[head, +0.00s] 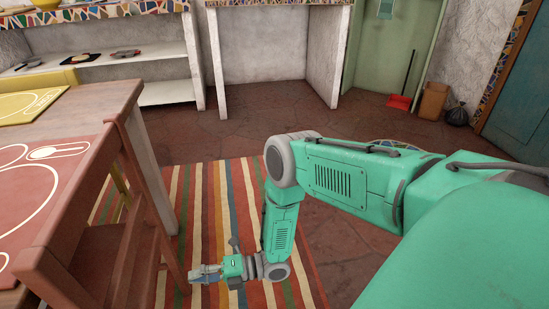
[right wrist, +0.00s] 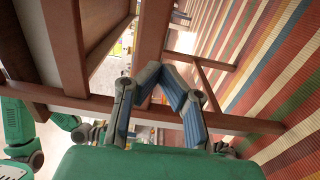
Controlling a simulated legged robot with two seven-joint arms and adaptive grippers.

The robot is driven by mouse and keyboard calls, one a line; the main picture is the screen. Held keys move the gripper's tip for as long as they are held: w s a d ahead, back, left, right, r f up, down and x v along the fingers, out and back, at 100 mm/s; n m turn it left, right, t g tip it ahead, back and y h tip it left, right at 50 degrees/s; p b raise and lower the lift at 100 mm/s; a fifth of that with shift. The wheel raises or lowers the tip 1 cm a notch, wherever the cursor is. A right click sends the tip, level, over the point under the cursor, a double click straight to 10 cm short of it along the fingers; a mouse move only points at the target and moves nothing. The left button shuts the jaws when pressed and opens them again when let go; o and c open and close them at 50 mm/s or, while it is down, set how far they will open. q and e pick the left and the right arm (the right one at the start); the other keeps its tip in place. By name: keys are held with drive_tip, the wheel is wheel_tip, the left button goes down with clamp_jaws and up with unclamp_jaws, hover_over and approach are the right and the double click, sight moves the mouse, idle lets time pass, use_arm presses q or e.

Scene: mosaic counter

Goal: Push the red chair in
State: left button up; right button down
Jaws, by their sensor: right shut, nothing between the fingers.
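The red chair (head: 152,180) is reddish-brown wood and stands at the left, beside the table's right side. Its back rises near the table edge, and its lower part is cut off by the frame. My right gripper (head: 205,273) is low over the striped rug, just right of the chair. In the right wrist view, the right gripper's blue fingers (right wrist: 160,76) come together with nothing between them. The chair's wooden bars (right wrist: 205,72) lie in front of and around them. I cannot tell whether they touch. My left gripper is not identifiable in either view.
The wooden table (head: 98,98) carries a red placemat (head: 45,170) and a yellow placemat (head: 30,106). A striped rug (head: 215,200) covers the floor. White shelves (head: 165,92) stand behind. A bin (head: 433,102) and a red dustpan (head: 398,102) stand at the back right. The middle floor is clear.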

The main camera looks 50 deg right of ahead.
drive_tip(key=shift+v, duration=0.85)
drive_tip(key=shift+d, duration=0.15)
